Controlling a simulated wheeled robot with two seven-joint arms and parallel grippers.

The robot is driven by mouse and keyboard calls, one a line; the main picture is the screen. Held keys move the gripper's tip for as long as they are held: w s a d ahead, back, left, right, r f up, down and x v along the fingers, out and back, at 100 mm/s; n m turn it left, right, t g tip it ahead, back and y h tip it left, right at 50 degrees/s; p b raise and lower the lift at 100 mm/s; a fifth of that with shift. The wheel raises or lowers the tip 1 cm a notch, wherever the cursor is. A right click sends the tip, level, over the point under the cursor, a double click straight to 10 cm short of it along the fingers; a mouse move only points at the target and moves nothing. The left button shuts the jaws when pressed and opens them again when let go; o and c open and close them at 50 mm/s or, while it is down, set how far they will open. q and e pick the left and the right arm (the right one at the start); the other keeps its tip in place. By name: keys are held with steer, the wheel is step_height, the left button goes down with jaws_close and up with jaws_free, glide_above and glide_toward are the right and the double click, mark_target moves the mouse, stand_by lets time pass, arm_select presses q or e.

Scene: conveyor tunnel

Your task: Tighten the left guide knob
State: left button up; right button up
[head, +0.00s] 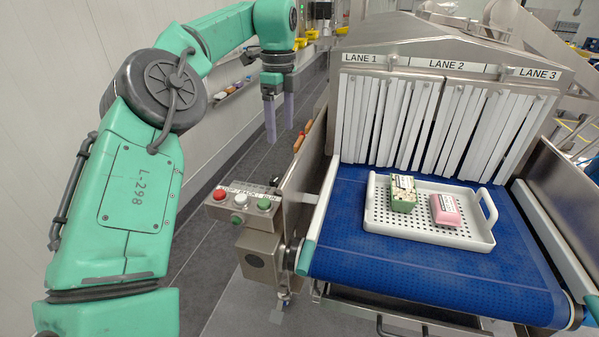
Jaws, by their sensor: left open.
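My left gripper (279,126) hangs in the upper middle, fingers pointing down. Its two fingers are apart with nothing between them. An orange-brown knob-like part (301,138) sits on the outer left side of the conveyor machine, below and right of the gripper in the picture; a gap shows between them. I cannot tell for sure whether this is the left guide knob. A pale guide rail (327,195) runs along the left edge of the blue belt (400,268). My right gripper is not in view.
A white tray (432,232) on the belt holds a green patterned box (402,198) and a pink package (445,211). White strip curtains (375,120) hang under lane signs. A button box (241,200) stands at the machine's left front. The grey floor on the left is clear.

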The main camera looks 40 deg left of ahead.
arm_select(q)
glide_toward(278, 177)
steer(key=shift+s+a+f, duration=0.35)
steer(key=shift+s, duration=0.1)
steer(key=f, duration=0.2)
steer(key=f+p, duration=0.1)
steer(key=f, duration=0.1)
steer(key=d+f, duration=0.1)
steer(key=f, duration=0.2)
steer(key=shift+w, duration=0.25)
steer(key=shift+s+a+f, duration=0.1)
steer(key=shift+a+f, duration=0.2)
steer(key=shift+f, duration=0.25)
steer(key=shift+d, duration=0.1)
jaws_close()
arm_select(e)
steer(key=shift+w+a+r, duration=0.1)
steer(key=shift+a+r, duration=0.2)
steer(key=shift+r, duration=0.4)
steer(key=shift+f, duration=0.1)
